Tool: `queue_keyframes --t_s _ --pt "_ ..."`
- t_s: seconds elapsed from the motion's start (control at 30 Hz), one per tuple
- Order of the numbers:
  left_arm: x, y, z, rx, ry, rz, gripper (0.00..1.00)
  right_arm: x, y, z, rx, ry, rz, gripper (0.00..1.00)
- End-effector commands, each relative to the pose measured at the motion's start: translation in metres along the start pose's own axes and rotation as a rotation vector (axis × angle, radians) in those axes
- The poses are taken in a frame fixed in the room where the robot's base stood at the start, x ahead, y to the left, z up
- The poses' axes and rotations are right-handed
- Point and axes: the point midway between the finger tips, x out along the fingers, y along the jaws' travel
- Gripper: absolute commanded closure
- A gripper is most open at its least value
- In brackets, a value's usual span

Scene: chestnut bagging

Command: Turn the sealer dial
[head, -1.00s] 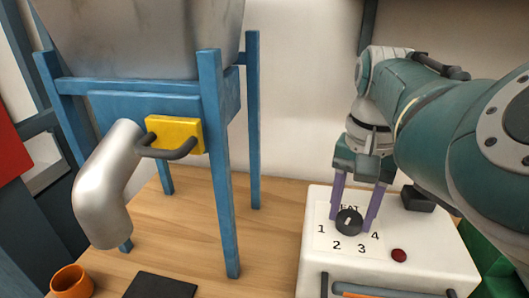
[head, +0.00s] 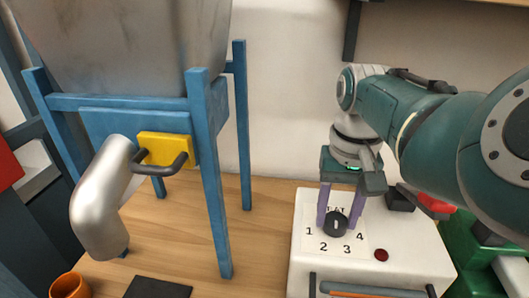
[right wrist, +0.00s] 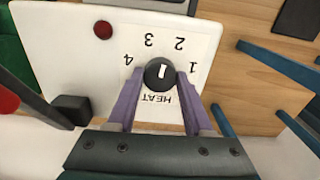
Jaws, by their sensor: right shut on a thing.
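The sealer (head: 300,232) is a white box at the right of the table. Its black round dial (head: 335,226) has a white mark and sits on a white label (head: 361,238) with the numbers 1 to 4 and the word HEAT. My right gripper (head: 338,215) comes down from above with its purple fingers on both sides of the dial, shut on it. The right wrist view shows the fingers touching the dial (right wrist: 161,76), its white mark roughly in line with the fingers. The left gripper is not in view.
A red button (head: 381,255) is on the sealer, right of the label. A blue-framed hopper (head: 213,175) with a yellow handle plate (head: 165,149) and silver spout (head: 98,205) stands at left. An orange cup (head: 70,285) and dark pad (head: 157,287) lie in front.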

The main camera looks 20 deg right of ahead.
Motion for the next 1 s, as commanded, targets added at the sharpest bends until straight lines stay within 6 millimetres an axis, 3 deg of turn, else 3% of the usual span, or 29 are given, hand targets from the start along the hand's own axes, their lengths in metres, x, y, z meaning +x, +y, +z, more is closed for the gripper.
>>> queue_keyframes --t_s 0.3,1.0 --pt "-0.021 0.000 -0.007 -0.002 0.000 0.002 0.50 -0.003 0.002 0.000 -0.301 -0.001 0.004 1.00" --pt "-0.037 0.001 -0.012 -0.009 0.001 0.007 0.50 -0.001 0.001 -0.001 -0.965 0.001 0.002 1.00"
